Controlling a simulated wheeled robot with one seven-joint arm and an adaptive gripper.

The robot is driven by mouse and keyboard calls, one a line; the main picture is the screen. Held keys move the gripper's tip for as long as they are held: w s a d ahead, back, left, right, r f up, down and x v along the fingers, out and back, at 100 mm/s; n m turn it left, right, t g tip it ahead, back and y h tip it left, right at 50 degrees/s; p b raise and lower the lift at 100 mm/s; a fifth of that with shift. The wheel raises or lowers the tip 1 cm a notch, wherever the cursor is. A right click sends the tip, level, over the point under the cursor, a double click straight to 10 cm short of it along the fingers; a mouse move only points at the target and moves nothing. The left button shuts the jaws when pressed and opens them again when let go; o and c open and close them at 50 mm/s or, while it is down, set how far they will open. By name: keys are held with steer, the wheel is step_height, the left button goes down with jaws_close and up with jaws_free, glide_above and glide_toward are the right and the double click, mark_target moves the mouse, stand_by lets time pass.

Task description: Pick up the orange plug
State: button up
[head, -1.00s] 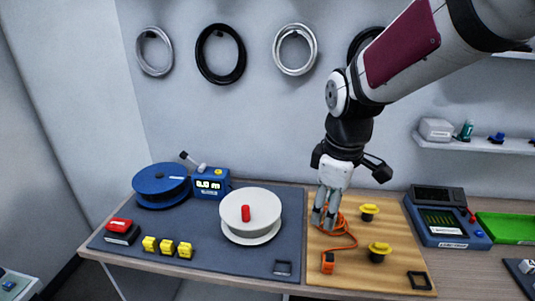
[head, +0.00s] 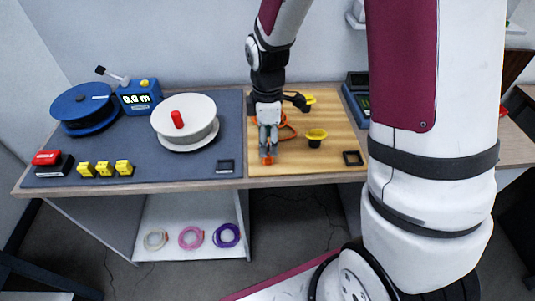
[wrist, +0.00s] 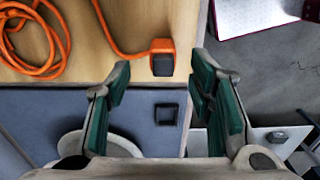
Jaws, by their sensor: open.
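The orange plug (wrist: 161,56) with a dark end face lies on the light wooden board (wrist: 180,18), at its edge in the wrist view. Its orange cable (wrist: 40,40) runs to a loose coil at the left there. My gripper (wrist: 161,72) is open and empty, with one green-padded finger on each side of the plug's line and the plug just past the fingertips. In the head view my gripper (head: 268,146) points down over the plug (head: 268,160), hiding part of it and of the coil. I cannot tell whether the fingers touch it.
Two yellow-topped black pieces (head: 315,137) stand right of my gripper. A black square frame (head: 353,158) lies on the board, another (head: 225,167) on the grey mat (head: 150,176). A white spool (head: 185,119) stands on the mat at the left.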

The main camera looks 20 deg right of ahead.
steer(key=shift+s+f, duration=0.15)
steer(key=shift+f, duration=2.6)
steer(key=shift+a, duration=0.1)
jaws_close()
